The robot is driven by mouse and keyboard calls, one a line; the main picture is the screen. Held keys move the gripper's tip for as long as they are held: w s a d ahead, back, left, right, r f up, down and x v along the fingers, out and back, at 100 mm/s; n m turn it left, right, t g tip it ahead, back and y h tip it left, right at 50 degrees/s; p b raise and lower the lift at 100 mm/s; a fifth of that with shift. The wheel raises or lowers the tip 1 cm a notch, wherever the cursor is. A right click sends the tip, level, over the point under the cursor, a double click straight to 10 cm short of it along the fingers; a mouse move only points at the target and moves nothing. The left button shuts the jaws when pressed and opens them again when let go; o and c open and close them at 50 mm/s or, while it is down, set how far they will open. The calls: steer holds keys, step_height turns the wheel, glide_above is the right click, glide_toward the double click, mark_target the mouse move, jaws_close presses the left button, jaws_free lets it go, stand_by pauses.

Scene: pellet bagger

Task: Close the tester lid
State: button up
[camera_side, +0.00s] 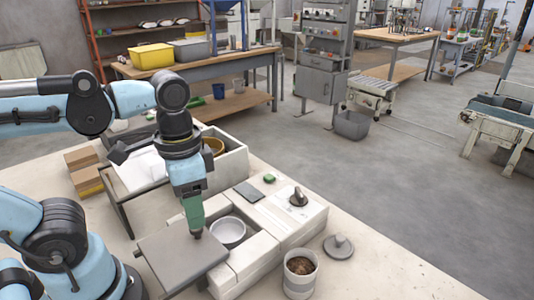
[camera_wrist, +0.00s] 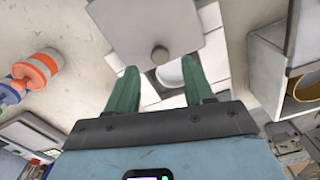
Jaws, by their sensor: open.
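The tester (camera_side: 268,258) is a pale block on the table with a round silvery bowl (camera_side: 228,232) in its open well. The tester lid (camera_side: 180,256) is a flat grey square plate, standing off the well at its left. In the wrist view the lid (camera_wrist: 130,28) shows a small round knob (camera_wrist: 160,54). My gripper (camera_side: 196,234) points down at the lid's edge near the bowl. Its green fingers are apart in the wrist view (camera_wrist: 160,82), with the knob ahead of the gap and nothing between them. Contact with the lid cannot be told.
A cup of brown pellets (camera_side: 300,268) and a loose round knobbed cover (camera_side: 338,247) stand right of the tester. A dark flat plate (camera_side: 248,193) and a green piece (camera_side: 269,179) lie behind. A pale bin (camera_side: 232,168) and cardboard boxes (camera_side: 84,170) stand farther back.

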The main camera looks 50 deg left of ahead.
mark_target(181, 244)
steer(key=shift+f, duration=1.9)
jaws_close()
